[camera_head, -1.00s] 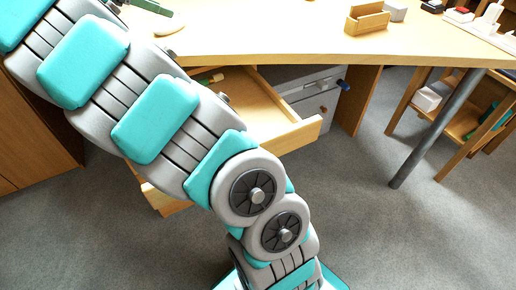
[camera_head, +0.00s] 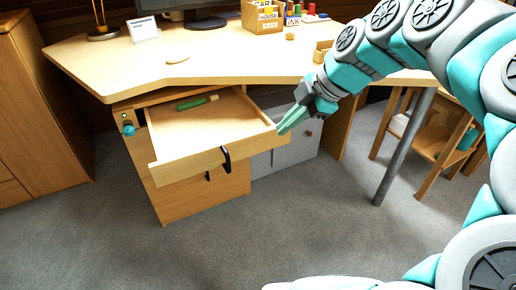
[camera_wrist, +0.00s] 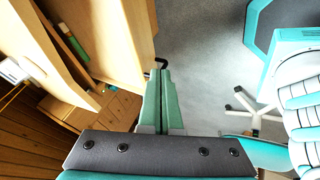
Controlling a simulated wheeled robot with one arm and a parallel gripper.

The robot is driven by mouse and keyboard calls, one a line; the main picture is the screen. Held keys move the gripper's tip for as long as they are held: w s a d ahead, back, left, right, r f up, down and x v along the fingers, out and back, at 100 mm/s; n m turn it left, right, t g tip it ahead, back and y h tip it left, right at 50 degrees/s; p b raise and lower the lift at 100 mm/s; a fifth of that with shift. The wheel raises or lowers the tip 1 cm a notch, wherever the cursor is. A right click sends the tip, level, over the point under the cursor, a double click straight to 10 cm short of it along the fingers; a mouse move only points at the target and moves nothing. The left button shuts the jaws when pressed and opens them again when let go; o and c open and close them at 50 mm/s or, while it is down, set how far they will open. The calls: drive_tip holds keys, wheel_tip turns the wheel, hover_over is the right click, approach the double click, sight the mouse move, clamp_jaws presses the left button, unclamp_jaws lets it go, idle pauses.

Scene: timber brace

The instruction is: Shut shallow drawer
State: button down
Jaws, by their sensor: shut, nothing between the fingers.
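The shallow drawer (camera_head: 205,135) is pulled out below the desk top, with a dark handle (camera_head: 226,159) on its front. A green, cylinder-like item (camera_head: 197,102) lies inside it toward the back. The drawer also shows at the left of the wrist view (camera_wrist: 118,30), with its dark handle (camera_wrist: 161,63) just beyond my fingertips. My gripper (camera_head: 284,128) is at the drawer's right front corner in the head view, fingers together and empty. It also shows in the wrist view (camera_wrist: 164,75). I cannot tell whether it touches the drawer.
The desk top (camera_head: 230,62) overhangs the drawer cabinet. A lower drawer front with its own dark handle (camera_head: 208,176) sits beneath. A grey cabinet (camera_head: 295,145) stands to the right, and a metal desk leg (camera_head: 405,150) farther right. The carpet (camera_head: 240,235) in front is clear.

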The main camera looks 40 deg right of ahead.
drive_tip(key=a, duration=0.2)
drive_tip(key=p, duration=0.3)
approach(242, 143)
drive_tip(key=shift+t, duration=0.3)
drive_tip(key=shift+s+a+f+x, duration=0.1)
drive_tip(key=shift+s+x, duration=0.05)
drive_tip(key=shift+x, duration=0.8)
drive_tip(key=shift+s+a+f+x, duration=0.1)
drive_tip(key=shift+s+x, duration=0.05)
drive_tip(key=shift+x, duration=0.85)
drive_tip(key=shift+s+a+f+x, duration=0.1)
drive_tip(key=shift+s+x, duration=0.05)
drive_tip(key=shift+x, duration=0.8)
drive_tip(key=shift+d, duration=0.1)
